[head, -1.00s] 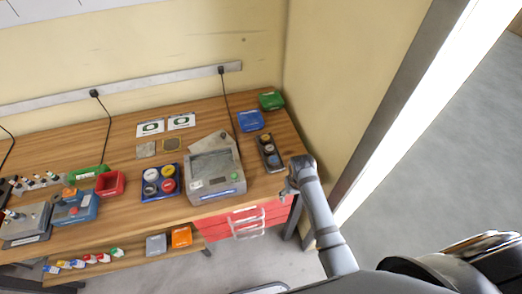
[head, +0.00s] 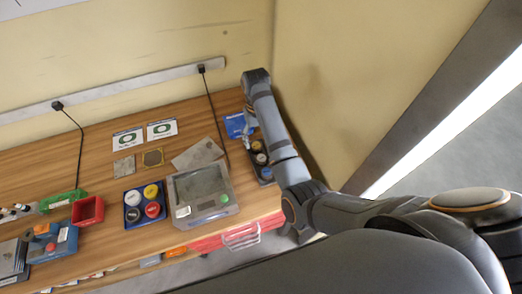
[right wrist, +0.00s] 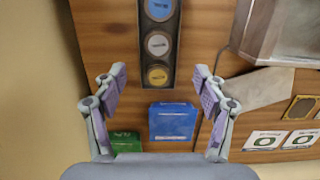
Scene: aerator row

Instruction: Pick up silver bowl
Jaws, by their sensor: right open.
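No plain silver bowl is clear in view. A dark narrow tray (right wrist: 174,82) holds three round containers in a row; the middle one has a silver-grey top (right wrist: 158,44), between a blue-topped one (right wrist: 159,9) and a yellow-topped one (right wrist: 157,76). In the head view the dark tray (head: 266,175) is partly hidden by my right arm. My right gripper (right wrist: 160,78) is open and empty, its fingers on either side of the tray's yellow-topped end; it shows small in the head view (head: 247,134). My left gripper is out of view.
A blue box (right wrist: 172,122) and a green box (right wrist: 126,142) lie beside the tray end. A grey scale-like device (head: 201,193) stands left of the tray. A blue tray (head: 133,217) holds several round containers. The wall is close on the right.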

